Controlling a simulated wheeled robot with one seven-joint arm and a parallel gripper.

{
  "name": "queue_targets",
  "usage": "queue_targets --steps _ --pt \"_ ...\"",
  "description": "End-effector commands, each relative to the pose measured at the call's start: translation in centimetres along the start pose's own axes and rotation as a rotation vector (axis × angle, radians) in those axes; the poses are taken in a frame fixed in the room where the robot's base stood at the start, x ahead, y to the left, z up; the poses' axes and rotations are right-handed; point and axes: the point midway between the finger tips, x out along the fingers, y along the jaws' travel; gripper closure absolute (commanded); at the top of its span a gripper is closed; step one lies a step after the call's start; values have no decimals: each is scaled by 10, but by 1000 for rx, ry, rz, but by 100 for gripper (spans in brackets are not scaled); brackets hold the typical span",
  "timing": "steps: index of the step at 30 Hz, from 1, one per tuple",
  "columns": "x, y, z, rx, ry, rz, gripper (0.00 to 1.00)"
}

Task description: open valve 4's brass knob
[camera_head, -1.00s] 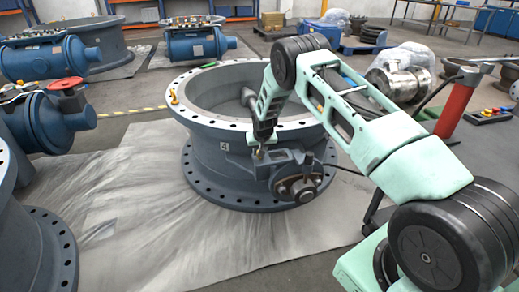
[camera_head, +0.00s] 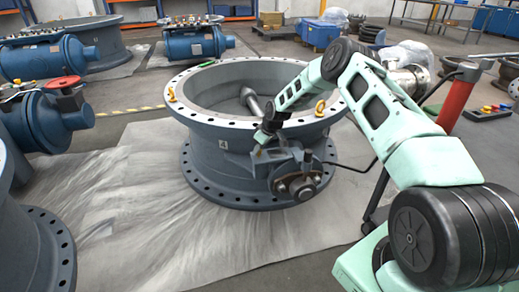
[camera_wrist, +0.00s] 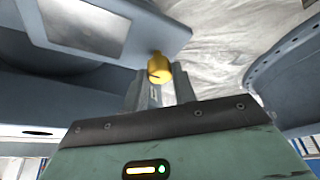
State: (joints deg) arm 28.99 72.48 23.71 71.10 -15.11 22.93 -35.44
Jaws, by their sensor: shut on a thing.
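Valve 4 (camera_head: 215,160) is a large grey-blue flanged ring lying flat, with a white "4" label (camera_head: 223,145) on its side. The brass knob (camera_wrist: 159,70) shows in the wrist view as a small gold cap with a dark slot. My gripper (camera_wrist: 160,88) is shut on the knob, its grey fingers on either side of it. In the head view my gripper (camera_head: 261,142) is at the valve's front, above the side bracket, with the hand slanting up to the right. The knob is hidden there.
A round hub (camera_head: 297,187) juts from the valve's front, right below my gripper. A gold lifting eye (camera_head: 320,107) stands on the rim beside my arm. A blue actuator with a red handwheel (camera_head: 64,82) is at left. The floor sheet (camera_head: 150,235) is clear in front.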

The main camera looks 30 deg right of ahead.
Motion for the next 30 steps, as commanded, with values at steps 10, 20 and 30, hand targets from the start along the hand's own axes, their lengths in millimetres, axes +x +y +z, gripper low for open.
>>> queue_targets --steps 10,20,30 --pt "0 0 0 -49 -1 -20 96" --pt "1 0 1 -48 -2 -20 68" --pt "0 0 0 -47 -1 -20 51"
